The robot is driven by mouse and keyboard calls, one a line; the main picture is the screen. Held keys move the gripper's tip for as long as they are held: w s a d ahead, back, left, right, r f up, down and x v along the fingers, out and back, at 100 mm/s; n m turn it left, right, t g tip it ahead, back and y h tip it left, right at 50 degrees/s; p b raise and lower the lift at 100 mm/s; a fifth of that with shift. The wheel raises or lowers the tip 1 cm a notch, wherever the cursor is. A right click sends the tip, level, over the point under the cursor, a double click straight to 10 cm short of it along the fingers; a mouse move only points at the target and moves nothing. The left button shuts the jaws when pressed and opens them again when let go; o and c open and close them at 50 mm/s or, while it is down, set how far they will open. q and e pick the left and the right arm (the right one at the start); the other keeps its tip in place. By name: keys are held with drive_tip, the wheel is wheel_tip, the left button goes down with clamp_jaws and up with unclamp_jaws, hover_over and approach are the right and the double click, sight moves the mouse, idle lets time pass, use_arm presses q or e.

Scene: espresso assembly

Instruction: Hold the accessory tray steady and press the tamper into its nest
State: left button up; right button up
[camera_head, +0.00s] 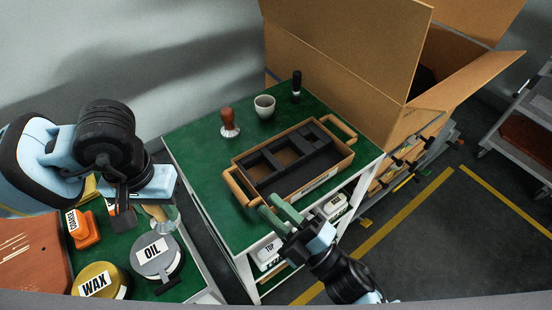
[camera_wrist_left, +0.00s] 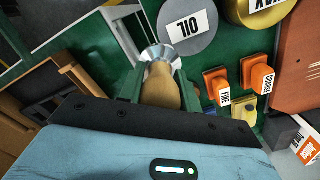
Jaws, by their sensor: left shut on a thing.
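The accessory tray (camera_head: 343,166), a wooden tray with end handles and a black insert of several recesses, lies on the green-topped cart. A tamper with a reddish-brown handle and metal base (camera_head: 229,120) stands upright behind the tray, apart from it. My right gripper (camera_head: 279,213) is open, its green fingers just off the tray's front left corner. My left gripper (camera_head: 150,203) is at the left, away from the tray, over the nearer bench. In the left wrist view it (camera_wrist_left: 160,86) is shut on a tan wooden handle (camera_wrist_left: 160,88) with a flared shiny metal end.
A large open cardboard box (camera_head: 335,55) rises behind the cart. The nearer bench holds an OIL tin (camera_head: 157,256), a WAX tin (camera_head: 101,281) and orange labelled blocks (camera_head: 83,230).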

drive_tip(key=s+a+r+n+g+y, duration=0.2)
drive_tip(key=a+r+n+g+y, duration=0.4)
drive_tip(key=n+g, duration=0.5)
drive_tip(key=n+g+h, duration=0.3)
drive_tip(key=n+h, duration=1.9)
drive_tip(key=n, duration=0.5)
hover_over(304, 188)
drive_tip(key=f, duration=0.2)
drive_tip(key=shift+h, duration=0.3)
drive_tip(key=shift+w+d+f, duration=0.1)
drive_tip(key=shift+f, duration=2.7)
drive_tip(key=shift+w+f, duration=0.1)
drive_tip(key=shift+f, duration=2.7)
